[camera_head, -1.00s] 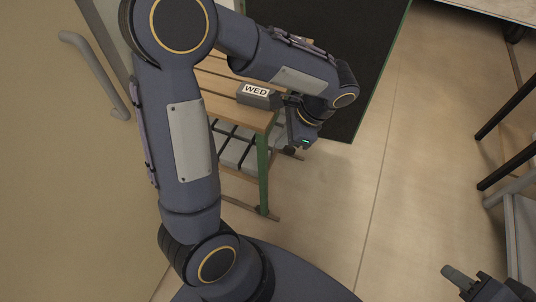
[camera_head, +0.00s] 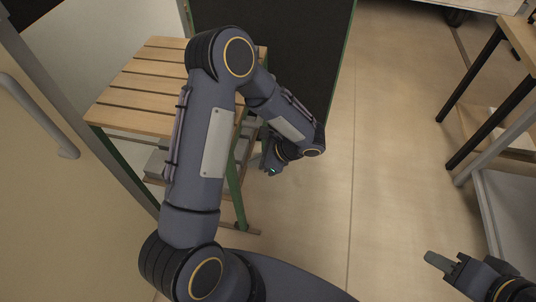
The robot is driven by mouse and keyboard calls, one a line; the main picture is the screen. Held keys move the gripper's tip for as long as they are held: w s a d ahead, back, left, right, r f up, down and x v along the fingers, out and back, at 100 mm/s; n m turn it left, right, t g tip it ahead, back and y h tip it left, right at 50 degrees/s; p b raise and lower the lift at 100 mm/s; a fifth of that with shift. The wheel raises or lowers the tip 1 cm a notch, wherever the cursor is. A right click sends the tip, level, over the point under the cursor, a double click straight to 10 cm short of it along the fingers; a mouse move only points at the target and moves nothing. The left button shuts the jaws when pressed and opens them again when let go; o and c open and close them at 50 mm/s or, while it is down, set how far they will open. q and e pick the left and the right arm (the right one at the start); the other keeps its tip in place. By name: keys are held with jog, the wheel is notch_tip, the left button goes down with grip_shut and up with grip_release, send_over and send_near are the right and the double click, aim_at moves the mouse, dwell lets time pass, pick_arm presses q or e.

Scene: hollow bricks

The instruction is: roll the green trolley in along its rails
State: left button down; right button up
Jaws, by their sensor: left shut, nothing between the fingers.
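The green trolley (camera_head: 150,87) has a slatted wooden top and green legs, and stands left of centre. My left arm crosses in front of it and hides its right part. A brown strip (camera_head: 246,231), perhaps a rail, shows on the floor at its front leg. My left gripper (camera_head: 268,164) is beside the trolley's right side, shut and empty; I cannot tell whether it touches the trolley. My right gripper (camera_head: 438,262) is at the lower right, over open floor and away from the trolley; its finger opening cannot be made out.
A dark panel with a green edge (camera_head: 310,60) stands behind the trolley. A pale door with a grey handle (camera_head: 45,120) is at the left. A wood-topped table with black legs (camera_head: 475,90) and a grey cabinet (camera_head: 510,215) are at the right. The middle floor is clear.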

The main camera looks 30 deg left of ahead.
aim_at(234, 162)
pick_arm(q)
jog(key=a, duration=0.2)
jog(key=s+a, duration=0.1)
jog(key=shift+a, duration=0.45)
pick_arm(e)
jog(key=shift+r, duration=0.35)
